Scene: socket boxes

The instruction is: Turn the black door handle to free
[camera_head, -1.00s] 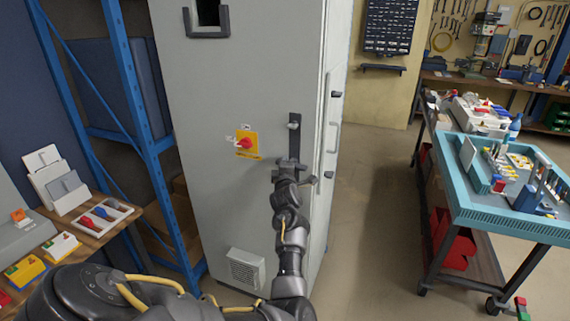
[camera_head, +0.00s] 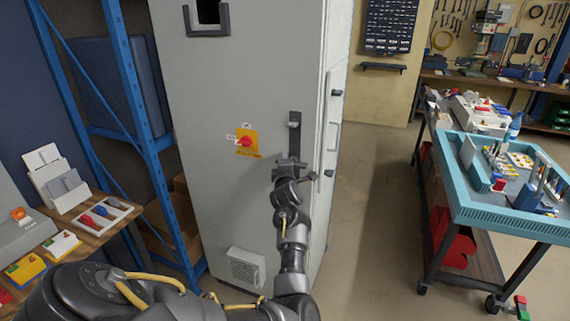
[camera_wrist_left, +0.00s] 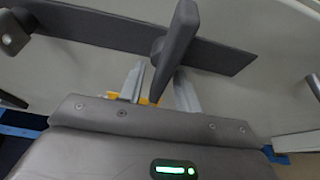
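The black door handle (camera_head: 294,133) is on the front of a tall grey cabinet, near its right edge. In the wrist view its dark mounting plate (camera_wrist_left: 100,30) runs across the top, and a dark lever (camera_wrist_left: 176,45) sticks out from it. My left gripper (camera_head: 291,163) is at the lower part of the handle and hides some of it. In the wrist view its two pale fingers (camera_wrist_left: 160,88) stand on either side of the lever's lower end, with gaps showing, so it looks open around the lever. My right gripper is not in view.
The grey cabinet (camera_head: 235,190) has a red switch on a yellow plate (camera_head: 246,142) left of the handle. A blue rack (camera_head: 145,130) and a wooden table stand at left. A teal-topped cart (camera_head: 490,215) stands at right, with clear floor between.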

